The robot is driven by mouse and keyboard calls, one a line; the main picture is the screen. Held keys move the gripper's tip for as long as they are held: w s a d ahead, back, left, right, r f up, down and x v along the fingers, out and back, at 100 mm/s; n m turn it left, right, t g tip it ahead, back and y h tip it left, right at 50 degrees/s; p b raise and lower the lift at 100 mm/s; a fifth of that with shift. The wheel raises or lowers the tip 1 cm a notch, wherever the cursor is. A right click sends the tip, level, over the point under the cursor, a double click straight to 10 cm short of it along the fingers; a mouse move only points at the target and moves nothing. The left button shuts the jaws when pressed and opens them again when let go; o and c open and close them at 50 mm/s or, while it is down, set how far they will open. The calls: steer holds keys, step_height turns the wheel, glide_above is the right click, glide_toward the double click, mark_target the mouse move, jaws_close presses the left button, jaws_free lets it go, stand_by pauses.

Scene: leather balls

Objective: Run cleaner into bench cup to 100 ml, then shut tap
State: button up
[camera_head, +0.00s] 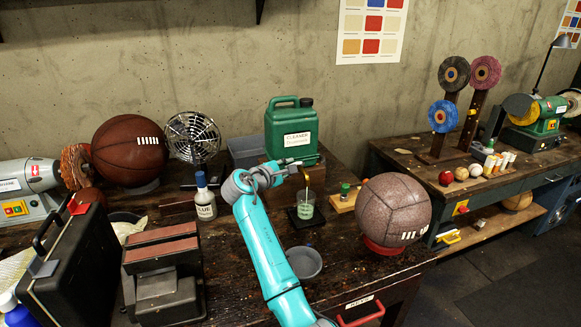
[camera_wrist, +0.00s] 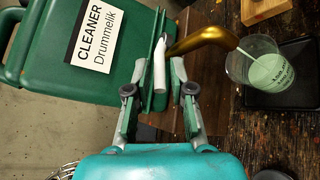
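The green cleaner canister (camera_head: 291,128) stands on a block on the bench; its labelled side fills the upper left of the wrist view (camera_wrist: 45,55). Its brass tap spout (camera_wrist: 205,38) points over the clear bench cup (camera_head: 306,200). A thin pale stream runs from the spout into the cup. Pale green liquid (camera_wrist: 270,72) stands in the cup; its level against the marks is too small to read. The cup sits on a black square base (camera_head: 292,216). My gripper (camera_wrist: 162,75) is open at the tap, with the white lever (camera_wrist: 159,65) between its fingers.
A brown ball (camera_head: 393,208) on a red ring stands right of the cup. A wooden block with small bottles (camera_head: 346,198) is beside the cup. A grey bowl (camera_head: 304,262) lies in front, a glue bottle (camera_head: 204,200) to the left. A fan (camera_head: 192,136) stands behind.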

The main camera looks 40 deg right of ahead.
steer(key=v, duration=1)
steer(key=shift+a, duration=0.2)
steer(key=shift+s+r, duration=0.1)
steer(key=shift+r, duration=0.05)
stand_by(6.7)
